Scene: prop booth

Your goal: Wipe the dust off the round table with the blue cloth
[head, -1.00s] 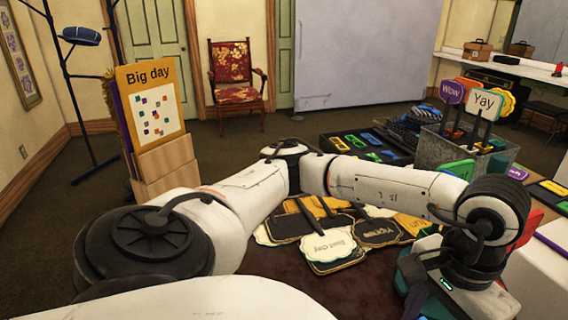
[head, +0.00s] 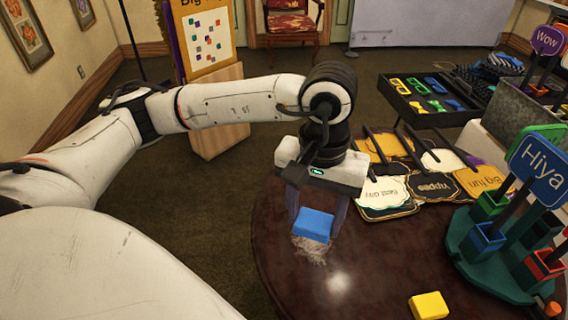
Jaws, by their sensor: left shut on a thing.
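The round table (head: 370,285) is dark brown and glossy, at lower centre and right. My left gripper (head: 317,222) points down over its left part, shut on the blue cloth (head: 313,224), which looks like a small folded pad. A grey-beige patch of dust (head: 311,251) lies on the table right at the cloth's near edge. The cloth hides whatever lies beneath it, and I cannot tell whether it touches the tabletop. My right gripper is not in view.
A yellow block (head: 428,306) lies near the front. A teal stand with coloured holders (head: 478,262) and a "Hiya" sign (head: 541,170) fills the right side. Several signs (head: 385,194) lie at the back. A black tray of glasses (head: 427,98) is beyond. The table's middle is clear.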

